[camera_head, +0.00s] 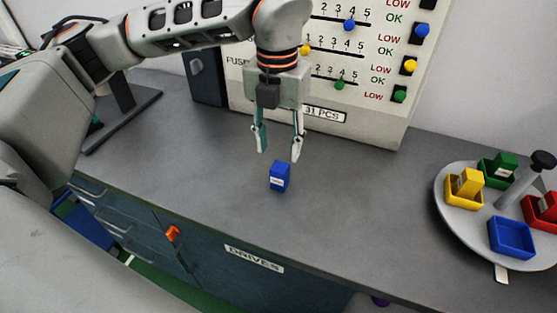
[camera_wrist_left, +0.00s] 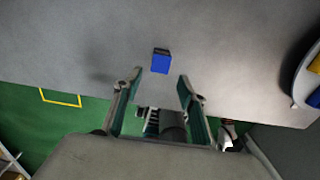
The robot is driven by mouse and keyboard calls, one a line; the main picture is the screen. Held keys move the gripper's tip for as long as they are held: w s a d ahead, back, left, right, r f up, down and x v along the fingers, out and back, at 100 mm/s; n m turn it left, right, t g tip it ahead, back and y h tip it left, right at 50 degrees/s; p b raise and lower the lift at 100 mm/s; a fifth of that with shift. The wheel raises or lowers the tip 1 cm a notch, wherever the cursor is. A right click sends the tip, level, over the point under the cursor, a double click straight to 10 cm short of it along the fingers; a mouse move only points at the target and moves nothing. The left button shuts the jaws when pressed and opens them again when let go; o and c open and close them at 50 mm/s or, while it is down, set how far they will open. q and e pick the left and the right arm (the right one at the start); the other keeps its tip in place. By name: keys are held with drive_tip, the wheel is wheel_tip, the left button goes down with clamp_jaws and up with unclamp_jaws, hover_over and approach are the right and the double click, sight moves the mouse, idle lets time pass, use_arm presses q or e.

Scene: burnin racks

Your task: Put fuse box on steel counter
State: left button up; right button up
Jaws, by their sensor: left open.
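A small blue box with a white label (camera_head: 280,177), which looks like the fuse box, sits on the grey steel counter (camera_head: 210,165) near its front edge. It also shows in the left wrist view (camera_wrist_left: 161,61), ahead of the fingertips. My left gripper (camera_head: 279,156) points down with its fingers apart and empty. In the head view its tips are just behind and above the box. In the left wrist view the gripper (camera_wrist_left: 156,85) has the box beyond its fingers, apart from them. My right gripper is not seen.
A panel with numbered scales and coloured knobs (camera_head: 375,125) stands at the back. A round grey carousel (camera_head: 465,225) with yellow, green, red and blue trays is at the right. A dark stand (camera_head: 125,115) is at the left. The counter around the box is clear.

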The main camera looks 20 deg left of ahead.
sight(278, 169)
use_arm(q)
drive_tip(key=shift+r, duration=2.1)
